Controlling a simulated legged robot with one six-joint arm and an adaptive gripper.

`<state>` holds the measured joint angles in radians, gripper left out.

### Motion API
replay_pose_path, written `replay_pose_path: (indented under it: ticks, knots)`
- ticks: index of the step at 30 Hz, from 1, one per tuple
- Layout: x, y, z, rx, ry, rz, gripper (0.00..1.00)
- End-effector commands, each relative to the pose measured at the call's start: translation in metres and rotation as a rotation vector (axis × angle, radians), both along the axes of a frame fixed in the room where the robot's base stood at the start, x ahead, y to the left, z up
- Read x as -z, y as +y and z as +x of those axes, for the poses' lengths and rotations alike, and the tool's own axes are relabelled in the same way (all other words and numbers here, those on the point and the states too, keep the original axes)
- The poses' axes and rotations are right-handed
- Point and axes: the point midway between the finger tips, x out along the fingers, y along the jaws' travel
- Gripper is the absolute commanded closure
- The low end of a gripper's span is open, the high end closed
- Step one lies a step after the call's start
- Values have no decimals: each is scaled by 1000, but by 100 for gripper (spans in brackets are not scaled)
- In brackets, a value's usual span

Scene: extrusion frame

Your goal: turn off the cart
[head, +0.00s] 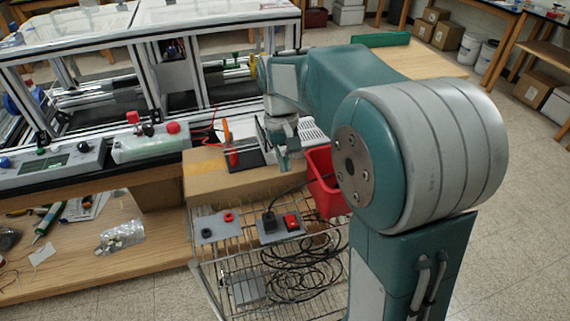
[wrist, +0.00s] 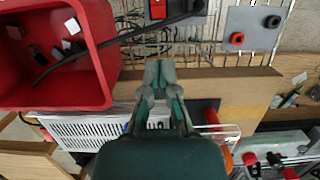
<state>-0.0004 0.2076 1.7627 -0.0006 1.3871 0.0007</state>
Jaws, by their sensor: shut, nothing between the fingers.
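The wire cart (head: 225,270) stands below centre in the head view. A grey plate (head: 268,239) on its top carries a red switch (head: 291,222) and a black plug (head: 269,222) with a cable. The red switch also shows at the top edge of the wrist view (wrist: 158,9). A second grey plate (head: 219,236) to its left holds a red ring-shaped part (head: 228,217) and a black one (head: 206,233). My gripper (wrist: 159,68) is shut and empty, apart from the switch. In the head view my gripper (head: 291,160) is above the cardboard box, behind the plates.
A cardboard box (head: 205,180) lies behind the plates. A red bin (head: 325,185) stands close to their right, with small items inside in the wrist view (wrist: 100,88). Coiled black cable (head: 295,275) lies lower in the cart. Control boxes (head: 150,146) line the bench at left.

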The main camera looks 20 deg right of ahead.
Motion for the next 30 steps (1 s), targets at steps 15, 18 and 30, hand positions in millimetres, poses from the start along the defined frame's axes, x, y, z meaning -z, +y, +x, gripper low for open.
replay_pose_path:
  ticks: [15, 18, 30]
  knots:
    - [2, -6, -13, 0, 65, 1, 100]
    - [15, -6, -17, 0, 67, 1, 100]
    - [87, -6, -38, 0, 69, 1, 100]
